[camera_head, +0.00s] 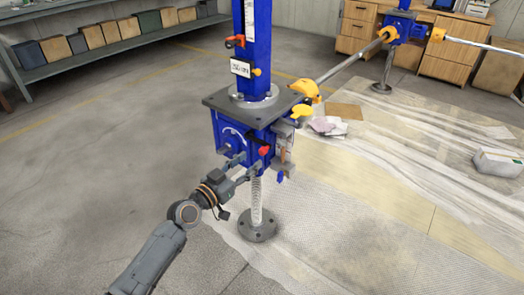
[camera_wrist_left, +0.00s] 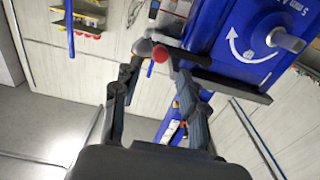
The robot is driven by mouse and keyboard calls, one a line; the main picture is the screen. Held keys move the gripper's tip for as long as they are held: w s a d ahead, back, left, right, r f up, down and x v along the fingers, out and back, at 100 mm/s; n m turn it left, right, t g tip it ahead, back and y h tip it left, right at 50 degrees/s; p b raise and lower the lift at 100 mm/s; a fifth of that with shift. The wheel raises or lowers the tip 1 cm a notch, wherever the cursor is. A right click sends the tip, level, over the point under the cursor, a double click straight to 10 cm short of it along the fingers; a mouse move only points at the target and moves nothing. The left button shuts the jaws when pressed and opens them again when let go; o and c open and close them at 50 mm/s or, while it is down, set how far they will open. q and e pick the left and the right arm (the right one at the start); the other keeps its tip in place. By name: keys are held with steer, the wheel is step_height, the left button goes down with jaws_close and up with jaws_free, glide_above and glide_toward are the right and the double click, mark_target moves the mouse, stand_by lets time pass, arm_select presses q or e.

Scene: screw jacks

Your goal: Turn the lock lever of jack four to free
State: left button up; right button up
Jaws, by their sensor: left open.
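A blue jack gearbox (camera_head: 228,135) hangs under a dark square plate (camera_head: 225,100) on a screw; its side with a white curved arrow fills the upper right of the left wrist view (camera_wrist_left: 250,40). A dark lever with a red ball knob (camera_head: 264,150) is on its front; the knob also shows in the left wrist view (camera_wrist_left: 160,53). My left gripper (camera_head: 249,164) is open in front of the gearbox. In the left wrist view its fingers (camera_wrist_left: 160,75) are on either side of the knob, which appears just beyond the tips; contact cannot be told. My right gripper is not in view.
A crank rod (camera_head: 350,65) with yellow ends runs to another blue jack (camera_head: 400,27) at the back. A yellow part (camera_head: 302,111) juts from the gearbox's right. A shelf (camera_head: 110,48) stands at left, drawers (camera_head: 450,45) at back right. Plastic sheeting covers the right floor.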

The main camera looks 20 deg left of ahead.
mark_target(260, 152)
arm_select(q)
steer(key=x, duration=0.6)
steer(key=shift+w+d, duration=0.1)
steer(key=shift+w, duration=0.25)
jaws_close()
